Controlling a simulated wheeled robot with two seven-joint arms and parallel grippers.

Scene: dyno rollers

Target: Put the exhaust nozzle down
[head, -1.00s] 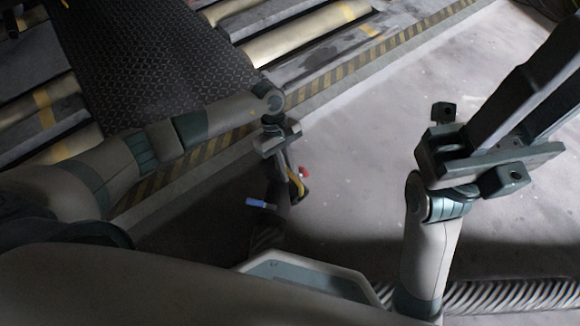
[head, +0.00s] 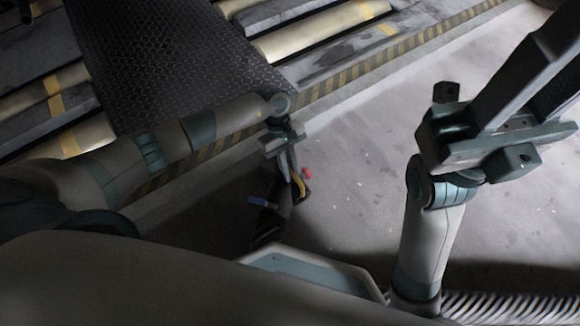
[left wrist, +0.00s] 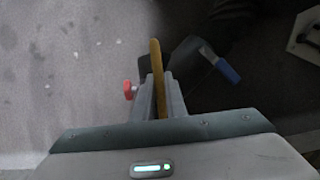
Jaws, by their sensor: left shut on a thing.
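My left gripper (head: 285,150) hangs fingers down over the floor left of the picture's middle in the head view. It is shut on a yellow handle-like strip (left wrist: 155,75) that stands between its fingers in the left wrist view. This strip seems to belong to the dark exhaust nozzle (head: 277,213), which hangs or rests just below the gripper. A red knob (head: 307,173) and a blue end piece (head: 262,202) show beside it. Whether the nozzle touches the floor I cannot tell. My right gripper (head: 535,80) is at the upper right, its fingers pointing up right, their gap unclear.
The rollers (head: 320,32) and a dark chequered plate (head: 170,60) lie at the upper left, edged by a yellow-black striped border (head: 380,62). The grey floor (head: 365,170) between my arms is clear. A ribbed hose (head: 510,305) lies at the bottom right.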

